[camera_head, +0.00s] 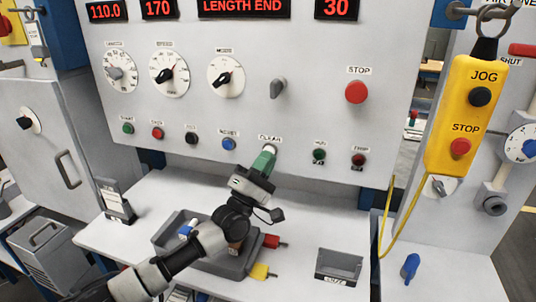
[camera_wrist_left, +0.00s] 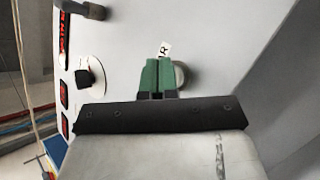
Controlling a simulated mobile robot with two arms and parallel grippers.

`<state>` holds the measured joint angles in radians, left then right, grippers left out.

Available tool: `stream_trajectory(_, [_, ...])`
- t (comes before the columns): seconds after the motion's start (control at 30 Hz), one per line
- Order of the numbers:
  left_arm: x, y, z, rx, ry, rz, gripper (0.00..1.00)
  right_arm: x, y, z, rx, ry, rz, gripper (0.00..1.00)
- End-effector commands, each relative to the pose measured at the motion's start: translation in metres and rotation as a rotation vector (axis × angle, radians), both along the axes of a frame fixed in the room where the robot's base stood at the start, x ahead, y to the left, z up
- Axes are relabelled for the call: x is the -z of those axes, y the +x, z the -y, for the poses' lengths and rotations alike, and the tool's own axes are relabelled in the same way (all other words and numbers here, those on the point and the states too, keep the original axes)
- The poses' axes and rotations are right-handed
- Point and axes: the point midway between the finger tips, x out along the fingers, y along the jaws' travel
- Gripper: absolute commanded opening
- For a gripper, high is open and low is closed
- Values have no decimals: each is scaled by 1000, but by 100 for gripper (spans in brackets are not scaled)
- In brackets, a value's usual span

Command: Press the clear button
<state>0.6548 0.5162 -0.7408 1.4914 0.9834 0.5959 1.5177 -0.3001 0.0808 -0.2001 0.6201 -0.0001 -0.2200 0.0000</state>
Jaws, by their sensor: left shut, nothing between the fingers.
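The clear button (camera_head: 270,148) is a pale round button under the CLEAR label (camera_head: 270,138) on the grey control panel. My left gripper (camera_head: 265,156) has green fingers that are shut and empty, with the tips right at the button and partly covering it. In the left wrist view the shut fingers (camera_wrist_left: 158,64) lie just left of a pale round button (camera_wrist_left: 181,75), which is partly hidden behind them. The label (camera_wrist_left: 164,50) shows just above the tips. I cannot tell whether the tips touch the button. My right gripper is out of view.
The blue button (camera_head: 228,144) sits left of the clear button and a green button (camera_head: 319,155) to the right. A red stop button (camera_head: 356,92) is higher up. A grey tray (camera_head: 170,238) stands on the white ledge below. A yellow pendant (camera_head: 466,118) hangs at right.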

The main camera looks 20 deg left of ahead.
Motion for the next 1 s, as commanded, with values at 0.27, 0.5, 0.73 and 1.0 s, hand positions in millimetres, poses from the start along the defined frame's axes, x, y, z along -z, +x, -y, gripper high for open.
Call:
stream_trajectory(0.27, [0, 3, 0, -1, 0, 2, 0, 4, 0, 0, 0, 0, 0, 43])
stream_trajectory(0.5, [-1, 4, 0, -1, 0, 2, 0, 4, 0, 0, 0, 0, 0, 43])
stream_trajectory(0.73, [-1, 2, 0, -1, -2, 1, 0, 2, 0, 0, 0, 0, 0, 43])
stream_trajectory(1.0, [-2, -12, -1, 0, -1, 1, 0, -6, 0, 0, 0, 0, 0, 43])
